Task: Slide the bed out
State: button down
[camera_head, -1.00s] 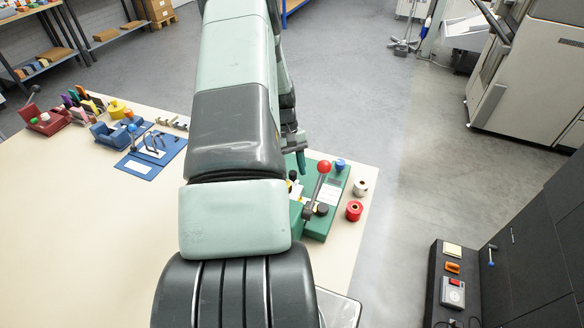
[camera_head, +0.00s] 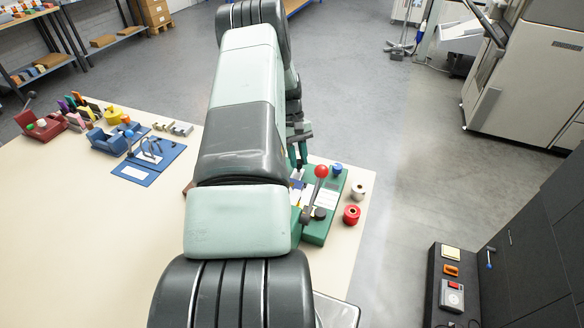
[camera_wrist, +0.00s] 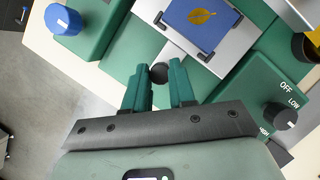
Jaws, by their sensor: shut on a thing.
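The green press (camera_head: 316,229) stands at the table's right edge, with a red-balled lever (camera_head: 321,171). In the wrist view, its pale grey bed (camera_wrist: 187,53) carries a blue card (camera_wrist: 203,22) with a gold leaf mark, held by dark corner clips. A short rod joins the bed's near edge to a round black knob (camera_wrist: 158,72). My gripper (camera_wrist: 160,84) has its green fingers shut on this knob. In the head view my arm hides part of the press and bed, and my gripper (camera_head: 299,150) is small at the press's far end.
A blue knob (camera_wrist: 63,20) and a dial marked OFF and LOW (camera_wrist: 286,115) flank the bed. Red (camera_head: 351,215) and white (camera_head: 358,191) rolls stand right of the press. A blue board (camera_head: 148,160) lies left on the table, whose middle is clear.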

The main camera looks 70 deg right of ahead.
jog(key=shift+d, duration=1.9)
jog(key=c, duration=0.9)
grip_release()
jog(key=shift+c, duration=0.2)
jog(key=shift+a, duration=0.1)
jog(key=v, duration=1.1)
